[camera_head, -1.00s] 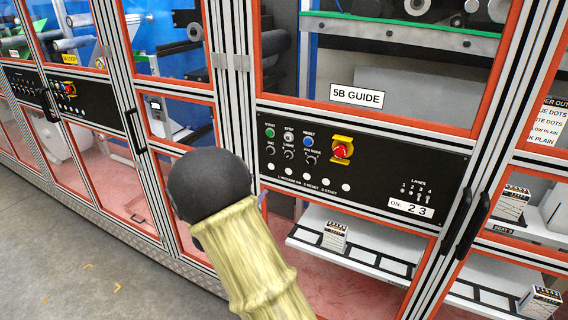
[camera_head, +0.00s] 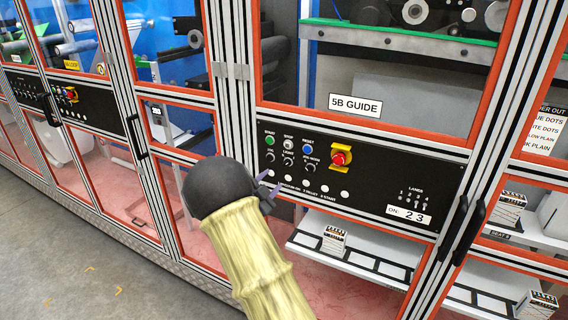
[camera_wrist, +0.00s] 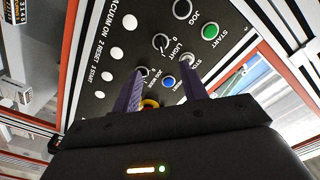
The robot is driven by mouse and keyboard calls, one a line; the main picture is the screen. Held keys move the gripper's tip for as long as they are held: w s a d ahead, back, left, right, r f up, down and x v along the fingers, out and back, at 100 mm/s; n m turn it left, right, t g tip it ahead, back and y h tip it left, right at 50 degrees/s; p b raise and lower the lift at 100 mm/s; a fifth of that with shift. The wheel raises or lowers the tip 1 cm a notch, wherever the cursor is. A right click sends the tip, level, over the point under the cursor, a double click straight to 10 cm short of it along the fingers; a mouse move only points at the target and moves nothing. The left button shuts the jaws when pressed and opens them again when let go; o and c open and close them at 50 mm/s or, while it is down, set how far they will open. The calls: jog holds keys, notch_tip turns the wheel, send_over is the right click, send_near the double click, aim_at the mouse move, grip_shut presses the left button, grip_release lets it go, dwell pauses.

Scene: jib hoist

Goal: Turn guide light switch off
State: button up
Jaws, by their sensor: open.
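The guide light switch (camera_head: 288,161) is a small black rotary knob under the LIGHT label on the black panel below the 5B GUIDE sign. In the wrist view the light switch (camera_wrist: 161,42) shows a pale pointer mark, just beyond my fingertips. My gripper (camera_head: 270,182) is open and empty, in front of the panel's lower left part. In the wrist view my gripper (camera_wrist: 164,70) has its purple fingers apart, one on each side of the space below the knob; I cannot tell whether they touch the panel. My forearm hides part of the machine below.
Close by are the JOG knob (camera_head: 270,156), the JOG MODE knob (camera_head: 311,168), the green START button (camera_head: 270,141), the blue RESET button (camera_head: 308,149) and the red emergency stop (camera_head: 340,158) on yellow. White lamps line the panel's lower edge. Black door handles (camera_head: 468,228) stick out at right.

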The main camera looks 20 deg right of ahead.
aim_at(286, 164)
jog(key=p+x, duration=0.3)
jog(key=x, duration=0.7)
jog(key=shift+w+p, duration=0.25)
jog(key=shift+p, duration=0.15)
grip_shut()
